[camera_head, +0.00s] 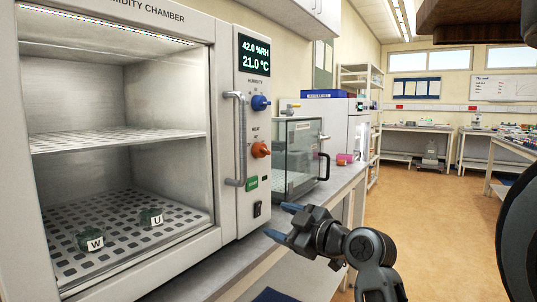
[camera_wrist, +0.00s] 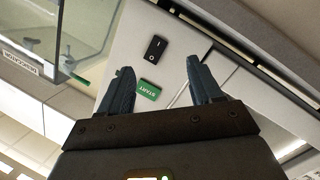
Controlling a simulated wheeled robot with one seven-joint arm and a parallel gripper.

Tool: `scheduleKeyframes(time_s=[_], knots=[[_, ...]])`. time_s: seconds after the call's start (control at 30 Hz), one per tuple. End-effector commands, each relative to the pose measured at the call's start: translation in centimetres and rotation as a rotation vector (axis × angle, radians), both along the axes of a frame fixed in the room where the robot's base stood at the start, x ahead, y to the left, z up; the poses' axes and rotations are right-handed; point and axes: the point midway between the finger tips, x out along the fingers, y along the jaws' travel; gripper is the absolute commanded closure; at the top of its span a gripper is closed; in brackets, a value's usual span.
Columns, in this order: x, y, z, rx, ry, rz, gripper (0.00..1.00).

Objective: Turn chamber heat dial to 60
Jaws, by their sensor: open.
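The humidity chamber (camera_head: 225,200) stands at the left in the head view. The orange heat dial (camera_head: 261,150) is on its right-hand panel, below the blue humidity dial (camera_head: 261,103). The display (camera_head: 255,57) reads 42.0 %RH and 21.0 °C. My gripper (camera_head: 281,221) is open and empty, below and in front of the panel, apart from the dial. In the wrist view, my gripper's fingers (camera_wrist: 162,82) stand apart, with the green START button (camera_wrist: 148,90) seen between them and the black power switch (camera_wrist: 155,48) beyond. The heat dial is not visible there.
A vertical handle (camera_head: 236,138) stands left of the dials. Two dark jars, W (camera_head: 88,238) and U (camera_head: 150,217), sit on the chamber floor. A glass-fronted box (camera_head: 300,155) stands right of the chamber on the bench. Open floor (camera_head: 430,220) lies to the right.

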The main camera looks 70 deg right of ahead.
Motion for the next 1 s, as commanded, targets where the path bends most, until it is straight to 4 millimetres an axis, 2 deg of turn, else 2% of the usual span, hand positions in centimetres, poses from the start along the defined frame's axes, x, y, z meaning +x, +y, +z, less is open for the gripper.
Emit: scheduleKeyframes(time_s=[0.2, 0.3, 0.4, 0.5, 0.67, 0.77, 1.0], knots=[[-0.8, -1.7, 8.0, -0.375, 0.067, 0.114, 0.36], [-1.7, -1.7, 11.2, -0.573, 0.125, 0.172, 0.36], [-2.4, -1.5, 13.4, -0.729, 0.179, 0.216, 0.36], [-3.0, -1.3, 14.6, -0.83, 0.219, 0.247, 0.36], [-2.9, -1.1, 15.2, -0.889, 0.241, 0.267, 0.36], [-1.9, -1.3, 15.2, -0.888, 0.242, 0.269, 0.36], [1.8, -2.2, 15.2, -0.885, 0.24, 0.27, 0.36]])
